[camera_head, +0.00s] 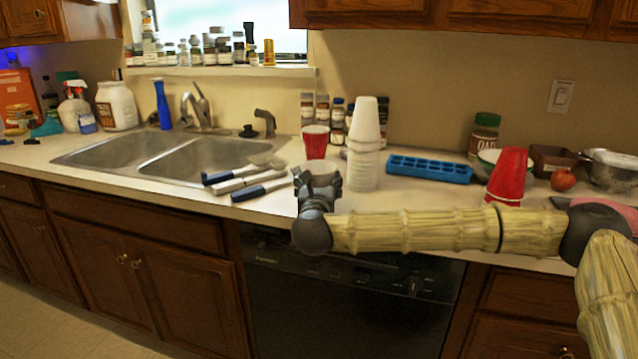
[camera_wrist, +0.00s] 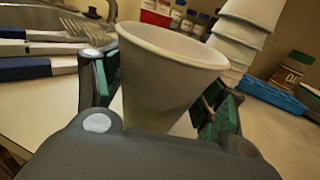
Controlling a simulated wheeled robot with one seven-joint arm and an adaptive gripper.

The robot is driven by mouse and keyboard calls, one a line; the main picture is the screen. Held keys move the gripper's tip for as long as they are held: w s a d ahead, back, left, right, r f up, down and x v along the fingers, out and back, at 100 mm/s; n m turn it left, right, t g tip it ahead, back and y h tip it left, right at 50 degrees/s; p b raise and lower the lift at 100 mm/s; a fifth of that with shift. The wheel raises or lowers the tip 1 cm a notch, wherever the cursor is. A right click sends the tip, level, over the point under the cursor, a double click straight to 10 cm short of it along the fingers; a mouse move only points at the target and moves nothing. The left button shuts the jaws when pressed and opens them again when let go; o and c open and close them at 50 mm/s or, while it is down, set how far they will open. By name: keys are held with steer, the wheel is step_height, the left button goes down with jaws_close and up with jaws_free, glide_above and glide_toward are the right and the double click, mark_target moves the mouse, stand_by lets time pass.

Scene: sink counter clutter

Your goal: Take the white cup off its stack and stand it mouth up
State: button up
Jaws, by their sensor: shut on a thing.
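A white cup (camera_wrist: 170,85) is between the fingers of my gripper (camera_wrist: 158,98) in the wrist view. Its mouth faces up and it leans slightly. My gripper is shut on its sides. The cup's base is hidden behind the gripper body, so I cannot tell whether it touches the counter. In the head view my gripper (camera_head: 318,182) is low at the counter's front edge, just left of the white cup stack (camera_head: 363,168). That stack has several cups, mouth down. It also shows at the upper right of the wrist view (camera_wrist: 238,38).
Blue-handled utensils (camera_head: 240,178) lie left of my gripper by the sink (camera_head: 170,152). A red cup (camera_head: 316,140) stands mouth up behind. A blue ice tray (camera_head: 430,168) and a red cup stack (camera_head: 508,172) are to the right. The counter before the tray is clear.

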steer(key=shift+f, duration=0.15)
steer(key=o, duration=0.7)
steer(key=shift+o, duration=0.2)
steer(key=s, duration=1.2)
steer(key=shift+a, duration=0.3)
